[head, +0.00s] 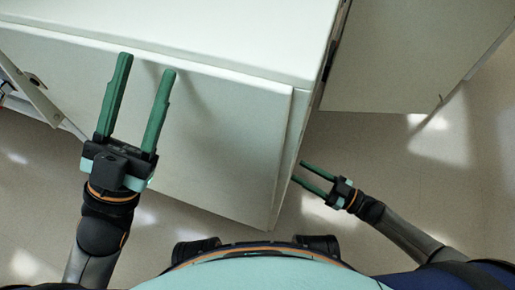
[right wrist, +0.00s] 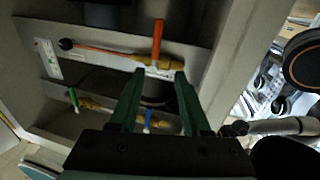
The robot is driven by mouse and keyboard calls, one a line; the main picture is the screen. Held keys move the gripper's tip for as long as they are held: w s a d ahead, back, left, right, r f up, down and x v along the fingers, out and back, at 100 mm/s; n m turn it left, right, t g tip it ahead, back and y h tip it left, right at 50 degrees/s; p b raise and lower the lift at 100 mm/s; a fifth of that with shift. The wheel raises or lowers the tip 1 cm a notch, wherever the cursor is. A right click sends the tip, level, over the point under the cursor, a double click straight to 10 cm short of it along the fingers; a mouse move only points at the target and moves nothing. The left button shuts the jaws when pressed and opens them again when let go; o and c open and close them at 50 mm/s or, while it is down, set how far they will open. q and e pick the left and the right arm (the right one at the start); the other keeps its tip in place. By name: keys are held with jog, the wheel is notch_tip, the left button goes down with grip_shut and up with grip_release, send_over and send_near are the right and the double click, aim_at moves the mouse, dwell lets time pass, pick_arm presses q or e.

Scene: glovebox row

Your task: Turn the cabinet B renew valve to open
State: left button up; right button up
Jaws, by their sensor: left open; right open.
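In the right wrist view, a panel (right wrist: 95,60) carries brass valves on pipes. The upper brass valve (right wrist: 140,58) has an orange lever (right wrist: 158,42) standing across its orange pipe (right wrist: 100,50). A lower pipe has a green handle (right wrist: 73,97) and a blue handle (right wrist: 147,118). Labels are too small to read, so I cannot tell which is the renew valve. My right gripper (right wrist: 158,80) is open and empty, pointing at the panel below the orange lever. In the head view it (head: 299,172) is beside the cabinet's right edge. My left gripper (head: 147,66) is open and empty over the cabinet front.
The white cabinet (head: 225,130) fills the head view's middle. Another white cabinet or panel (head: 400,55) stands at the upper right, with a gap between. A tilted metal part (head: 30,90) is at the far left. The floor (head: 350,150) at the right is clear.

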jog(key=w+a+b, duration=0.1)
jog(key=w+a, duration=0.1)
jog(key=a, duration=0.1)
jog(key=w+a+f+b, duration=0.1)
jog(key=w+a, duration=0.1)
jog(key=a, duration=0.1)
jog(key=w+a+f, duration=0.1)
jog(key=w+a, duration=0.2)
jog(key=shift+w+f+b, duration=0.1)
jog(key=shift+f+b, duration=0.05)
jog(key=shift+b, duration=0.25)
pick_arm(q)
jog(key=f, duration=0.3)
jog(key=shift+w+a, duration=0.15)
jog(key=shift+w, duration=0.2)
pick_arm(e)
grip_shut()
dwell(0.7)
